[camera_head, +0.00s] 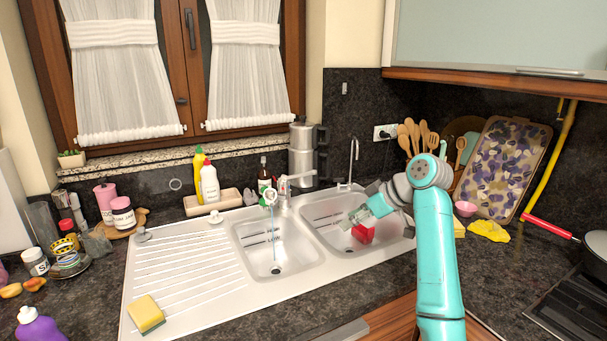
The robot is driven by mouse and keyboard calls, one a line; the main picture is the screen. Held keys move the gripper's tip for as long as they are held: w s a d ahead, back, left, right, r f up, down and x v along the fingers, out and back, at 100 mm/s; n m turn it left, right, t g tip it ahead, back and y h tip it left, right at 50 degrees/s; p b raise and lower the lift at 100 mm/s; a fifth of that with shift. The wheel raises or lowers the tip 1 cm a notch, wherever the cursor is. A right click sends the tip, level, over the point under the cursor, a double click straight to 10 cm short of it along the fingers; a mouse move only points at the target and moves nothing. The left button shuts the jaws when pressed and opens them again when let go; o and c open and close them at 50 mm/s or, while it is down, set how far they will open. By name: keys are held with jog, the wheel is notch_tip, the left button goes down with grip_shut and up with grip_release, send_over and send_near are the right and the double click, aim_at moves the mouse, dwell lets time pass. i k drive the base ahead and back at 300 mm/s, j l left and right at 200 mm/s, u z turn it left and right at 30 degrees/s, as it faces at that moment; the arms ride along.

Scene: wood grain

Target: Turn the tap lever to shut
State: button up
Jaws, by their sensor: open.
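The tap (284,189) stands at the back of the white sink, between the two basins. Its lever (301,176) points to the right from the top of the tap body. A thin stream of water (273,236) falls from the spout (270,196) into the left basin (257,254). My gripper (352,219) is open above the right basin, to the right of and below the lever, apart from it. A red thing (363,233) shows just below the gripper; I cannot tell what it is.
A second slim tap (353,163) stands behind the right basin. A yellow sponge (146,315) lies on the drainboard (185,267).

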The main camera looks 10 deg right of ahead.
aim_at(313, 172)
jog(key=i, duration=1.2)
